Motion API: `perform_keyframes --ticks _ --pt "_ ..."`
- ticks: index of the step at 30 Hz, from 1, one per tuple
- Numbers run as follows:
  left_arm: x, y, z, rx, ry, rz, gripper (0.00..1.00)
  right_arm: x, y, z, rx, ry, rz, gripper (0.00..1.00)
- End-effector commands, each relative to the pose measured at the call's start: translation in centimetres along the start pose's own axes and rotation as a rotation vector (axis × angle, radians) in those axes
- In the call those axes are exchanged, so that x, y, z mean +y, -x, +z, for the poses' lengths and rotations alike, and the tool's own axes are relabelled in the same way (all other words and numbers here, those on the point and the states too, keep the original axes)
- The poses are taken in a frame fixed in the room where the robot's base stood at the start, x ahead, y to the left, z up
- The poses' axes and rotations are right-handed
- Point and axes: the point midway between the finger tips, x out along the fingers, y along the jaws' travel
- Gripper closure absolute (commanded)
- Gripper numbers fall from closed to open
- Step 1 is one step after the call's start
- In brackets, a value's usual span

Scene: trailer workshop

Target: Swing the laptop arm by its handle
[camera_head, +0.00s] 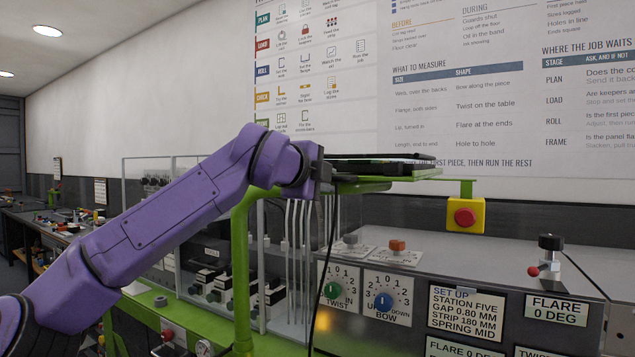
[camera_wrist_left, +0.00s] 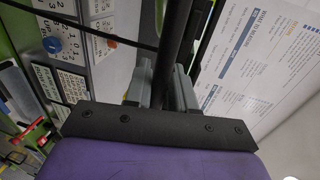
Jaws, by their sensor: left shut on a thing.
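The laptop arm is a green upright post (camera_head: 241,280) with a green tray (camera_head: 362,187) at its top. A dark, thin laptop (camera_head: 380,160) lies on the tray, seen nearly edge-on. My left gripper (camera_head: 326,172) is at the left end of the tray, its purple arm reaching in from the left. In the left wrist view my grey fingers (camera_wrist_left: 164,88) are closed on a dark bar, the handle (camera_wrist_left: 171,45), which runs upward between them. The head view does not show the handle clearly behind my gripper. My right gripper is not in view.
A yellow box with a red button (camera_head: 465,216) hangs right of the tray. Clear-walled cabinets stand behind my arm. A poster wall (camera_head: 440,90) is behind. A black cable hangs below my gripper.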

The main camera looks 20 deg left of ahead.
Motion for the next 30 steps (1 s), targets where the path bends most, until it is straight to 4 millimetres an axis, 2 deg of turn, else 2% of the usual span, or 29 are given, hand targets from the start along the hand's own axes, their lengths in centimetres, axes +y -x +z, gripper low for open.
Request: perform_keyframes --ticks 2,3,4,5,15,17,24,30 --pt "0.4 -0.2 0.0 -0.001 0.003 0.011 1.00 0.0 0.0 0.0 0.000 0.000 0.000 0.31" --pt "0.4 -0.2 0.0 -0.001 0.003 0.011 0.72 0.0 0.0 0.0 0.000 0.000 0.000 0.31" --pt "0.4 -0.2 0.0 -0.001 0.003 0.011 0.63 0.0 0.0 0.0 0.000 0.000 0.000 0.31" --pt "0.4 -0.2 0.0 -0.001 0.003 0.010 0.60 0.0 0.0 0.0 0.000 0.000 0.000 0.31" --pt "0.3 0.6 0.1 0.000 0.003 0.003 0.60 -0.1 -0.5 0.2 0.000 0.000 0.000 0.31" --pt "0.5 1.6 0.1 0.000 0.003 0.001 0.60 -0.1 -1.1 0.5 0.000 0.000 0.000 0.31" --pt "0.6 7.2 0.0 0.001 0.002 0.004 0.60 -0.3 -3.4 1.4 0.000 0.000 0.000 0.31" --pt "0.4 9.8 -0.1 0.001 0.001 0.009 0.60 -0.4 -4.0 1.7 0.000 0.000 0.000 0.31"
